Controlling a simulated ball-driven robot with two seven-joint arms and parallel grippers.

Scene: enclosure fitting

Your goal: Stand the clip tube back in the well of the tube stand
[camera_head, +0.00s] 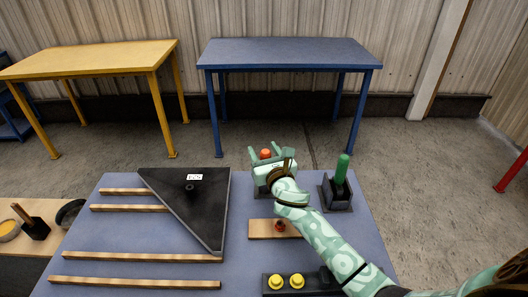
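My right gripper (264,154) is over the back edge of the blue-grey table, its fingers pointing away from me. An orange-red rounded tip (265,153) shows between its fingers. The hand hides what lies below the tip, and I cannot tell whether the fingers touch it. A grey block (261,191) is partly visible under the hand. To the right, a green rod-like piece (342,169) stands slightly tilted in a dark block (337,198). I cannot tell for sure which of these are the clip tube and tube stand. My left gripper is out of view.
A black triangular panel (196,204) and wooden strips (135,282) lie on the left. A wooden board (261,229) with a red knob and a black block with two yellow buttons (286,281) lie near my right arm. A side bench (33,268) holds a bowl.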

